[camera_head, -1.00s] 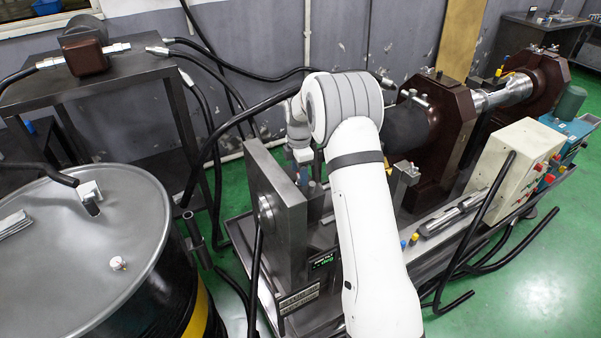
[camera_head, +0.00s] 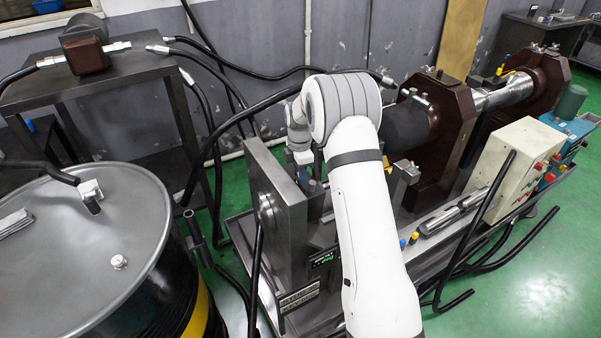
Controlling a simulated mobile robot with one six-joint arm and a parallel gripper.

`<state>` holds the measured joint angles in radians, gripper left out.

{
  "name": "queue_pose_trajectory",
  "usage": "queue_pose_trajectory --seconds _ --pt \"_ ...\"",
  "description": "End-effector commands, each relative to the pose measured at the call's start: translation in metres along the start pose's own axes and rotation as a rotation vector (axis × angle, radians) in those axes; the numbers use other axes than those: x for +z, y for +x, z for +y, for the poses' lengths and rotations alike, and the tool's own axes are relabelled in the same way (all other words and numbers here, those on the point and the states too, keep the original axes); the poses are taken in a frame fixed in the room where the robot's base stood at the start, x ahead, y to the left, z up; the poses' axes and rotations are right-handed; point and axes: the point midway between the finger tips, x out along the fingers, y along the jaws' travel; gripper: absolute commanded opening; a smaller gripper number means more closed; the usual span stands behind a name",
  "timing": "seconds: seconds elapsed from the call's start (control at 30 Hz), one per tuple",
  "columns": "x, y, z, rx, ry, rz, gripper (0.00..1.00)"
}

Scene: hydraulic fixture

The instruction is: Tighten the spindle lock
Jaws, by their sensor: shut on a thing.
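My white arm reaches up from the bottom middle and bends over the fixture, with its wrist beyond the thick steel plate (camera_head: 282,215). My gripper (camera_head: 304,170) points down there and is small and partly hidden by the plate and my own arm. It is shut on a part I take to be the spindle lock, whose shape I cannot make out. A small blue part shows just right of the gripper. The spindle with its dark cylinder (camera_head: 406,130) runs right into a maroon housing (camera_head: 445,130).
A metal drum (camera_head: 60,270) stands at the left. A dark table (camera_head: 100,80) with hoses is behind it. A beige control box (camera_head: 515,155) and black bent bars stand at the right.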

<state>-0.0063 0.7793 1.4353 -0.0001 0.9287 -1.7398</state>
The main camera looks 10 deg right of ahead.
Motion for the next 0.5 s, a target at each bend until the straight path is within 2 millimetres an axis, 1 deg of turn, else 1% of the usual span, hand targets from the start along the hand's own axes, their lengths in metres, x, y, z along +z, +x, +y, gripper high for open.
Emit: queue_pose_trajectory --seconds 0.13,0.33,0.5 --pt "0.0003 0.0001 0.0012 0.004 0.043 -0.001 0.14" --pt "0.0005 -0.0003 0.0015 0.006 0.204 0.0 0.14" --pt "0.0007 -0.0015 0.0016 0.006 0.269 0.0 0.14"
